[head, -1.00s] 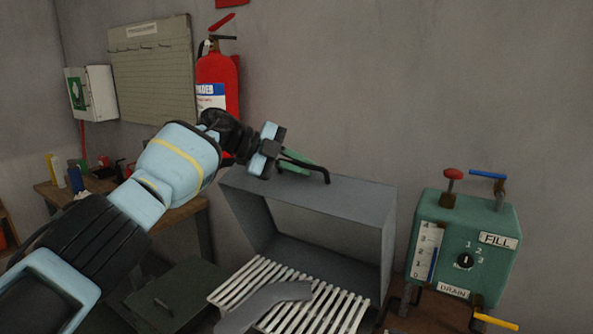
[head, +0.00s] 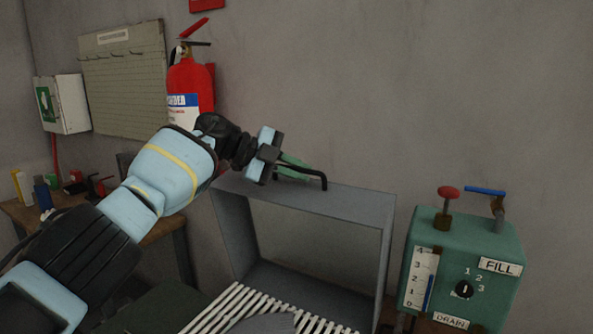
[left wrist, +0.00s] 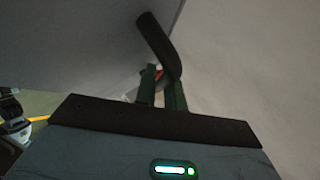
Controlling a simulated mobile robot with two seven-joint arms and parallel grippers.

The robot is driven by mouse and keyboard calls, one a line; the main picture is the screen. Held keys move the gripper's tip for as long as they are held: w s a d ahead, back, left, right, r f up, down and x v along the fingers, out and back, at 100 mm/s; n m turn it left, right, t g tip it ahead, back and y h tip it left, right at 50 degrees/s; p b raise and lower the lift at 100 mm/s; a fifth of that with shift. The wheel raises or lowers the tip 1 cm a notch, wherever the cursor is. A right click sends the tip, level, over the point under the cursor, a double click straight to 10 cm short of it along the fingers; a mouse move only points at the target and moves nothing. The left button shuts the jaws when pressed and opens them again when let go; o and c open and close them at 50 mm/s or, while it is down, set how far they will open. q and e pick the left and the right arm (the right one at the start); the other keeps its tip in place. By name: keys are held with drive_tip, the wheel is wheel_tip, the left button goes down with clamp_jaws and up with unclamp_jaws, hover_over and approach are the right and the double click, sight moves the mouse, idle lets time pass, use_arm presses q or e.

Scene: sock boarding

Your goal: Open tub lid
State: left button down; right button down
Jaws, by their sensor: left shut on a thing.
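The tub lid (head: 345,202) is a grey, box-shaped frame that stands raised in the middle of the head view, its open side towards me. A bent black handle (head: 322,180) sits on its top edge. My left gripper (head: 293,171) is shut on this handle, near its left end. In the left wrist view the handle (left wrist: 158,45) shows between the two green fingers, with the lid's grey face (left wrist: 75,45) at the left. The exact contact is partly hidden. My right gripper is not in view.
White slats (head: 225,308) lie below the lid, with a grey piece on them at the bottom edge. A green fill-and-drain box (head: 420,240) stands close on the right. A red fire extinguisher (head: 190,82) hangs behind my left arm. A cluttered wooden bench (head: 20,215) stands at the left.

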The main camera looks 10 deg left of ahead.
sight(265, 192)
use_arm(q)
drive_tip(key=shift+f, duration=0.1)
drive_tip(key=c, duration=1.5)
unclamp_jaws()
drive_tip(key=p+v, duration=0.1)
drive_tip(key=v, duration=0.5)
drive_tip(key=shift+s+a+r, duration=0.1)
drive_tip(key=shift+a+r, duration=0.15)
drive_tip(key=shift+a, duration=0.05)
drive_tip(key=shift+s+a+r, duration=0.2)
drive_tip(key=shift+a+r, duration=0.05)
drive_tip(key=shift+a, duration=0.25)
